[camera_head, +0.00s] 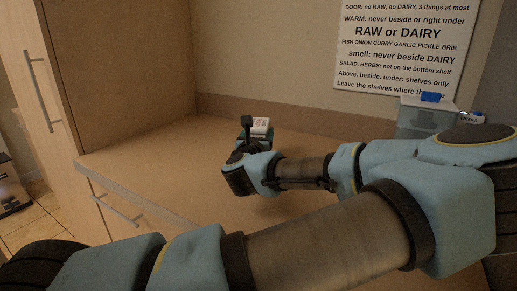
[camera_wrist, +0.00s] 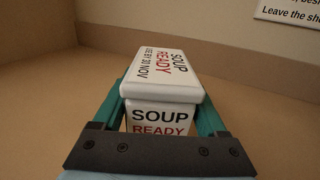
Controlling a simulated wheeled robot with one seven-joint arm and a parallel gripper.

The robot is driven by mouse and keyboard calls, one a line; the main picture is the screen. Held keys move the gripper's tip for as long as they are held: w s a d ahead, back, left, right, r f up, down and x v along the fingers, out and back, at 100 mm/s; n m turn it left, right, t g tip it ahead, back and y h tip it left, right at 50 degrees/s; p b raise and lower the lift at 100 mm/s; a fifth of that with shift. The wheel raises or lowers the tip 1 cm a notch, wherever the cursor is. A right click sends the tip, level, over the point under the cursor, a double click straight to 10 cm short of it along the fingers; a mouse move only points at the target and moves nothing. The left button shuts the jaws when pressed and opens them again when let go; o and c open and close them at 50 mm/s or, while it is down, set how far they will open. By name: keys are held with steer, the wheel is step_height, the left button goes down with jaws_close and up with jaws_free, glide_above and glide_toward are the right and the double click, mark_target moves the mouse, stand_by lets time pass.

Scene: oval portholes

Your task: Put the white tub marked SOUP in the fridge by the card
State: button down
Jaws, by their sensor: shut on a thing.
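The white tub marked SOUP (camera_wrist: 165,75) is in the wrist view, between the two green fingers of my gripper (camera_wrist: 163,112). Its lid reads "SOUP READY, USE BY 30 NOV", and its near side reads "SOUP READY". My gripper is shut on it. In the head view the tub (camera_head: 260,125) shows small at the end of my arm, above or on the wooden counter; I cannot tell if it touches the surface. The card (camera_head: 405,48) hangs on the back wall and lists rules about doors, raw food, dairy, smell and shelves. No fridge is recognisable in view.
The wooden counter (camera_head: 140,160) is bare left of my gripper. A tall wooden cabinet (camera_head: 100,70) stands at the left. A clear container with a blue piece on top (camera_head: 418,117) stands at the right behind my arm, with more small items beside it.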

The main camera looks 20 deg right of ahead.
steer(key=shift+f, duration=2.2)
steer(key=shift+f, duration=0.15)
jaws_free()
